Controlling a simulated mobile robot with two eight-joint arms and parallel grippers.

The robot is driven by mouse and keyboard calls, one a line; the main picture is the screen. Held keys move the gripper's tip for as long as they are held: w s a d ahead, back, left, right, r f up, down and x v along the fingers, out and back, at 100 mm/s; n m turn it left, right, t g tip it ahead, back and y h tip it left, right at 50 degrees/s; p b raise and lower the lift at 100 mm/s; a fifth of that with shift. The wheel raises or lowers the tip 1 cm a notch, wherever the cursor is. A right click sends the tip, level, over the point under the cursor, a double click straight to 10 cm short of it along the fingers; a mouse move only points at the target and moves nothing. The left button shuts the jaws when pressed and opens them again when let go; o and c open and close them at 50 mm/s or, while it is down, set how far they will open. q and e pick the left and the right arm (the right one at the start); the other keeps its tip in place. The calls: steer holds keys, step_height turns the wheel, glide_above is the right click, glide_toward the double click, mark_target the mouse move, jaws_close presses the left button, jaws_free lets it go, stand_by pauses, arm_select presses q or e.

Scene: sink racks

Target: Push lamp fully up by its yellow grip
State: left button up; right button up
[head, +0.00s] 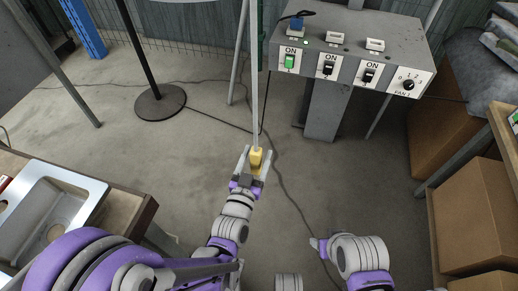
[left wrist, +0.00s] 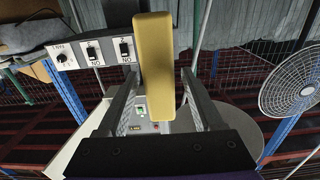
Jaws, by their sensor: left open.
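The yellow grip (head: 256,158) is at the lower end of a long thin pale rod (head: 254,80) that runs up out of the head view. The lamp itself cannot be made out. My left gripper (head: 257,163) is open, with one finger on each side of the grip. In the left wrist view the yellow grip (left wrist: 155,70) stands between the spread fingers of my left gripper (left wrist: 158,95), with a gap visible on at least the left side. Part of my right arm shows at the bottom of the head view, but its gripper cannot be made out.
A grey control box (head: 350,45) with switches and a knob stands on a post behind the grip, to the right. A metal sink (head: 60,205) is at left, cardboard boxes (head: 480,215) at right. A black round-based stand (head: 160,102) is back left. A fan (left wrist: 290,88) shows in the wrist view.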

arm_select(q)
steer(key=shift+x, duration=1.3)
jaws_close()
stand_by(0.5)
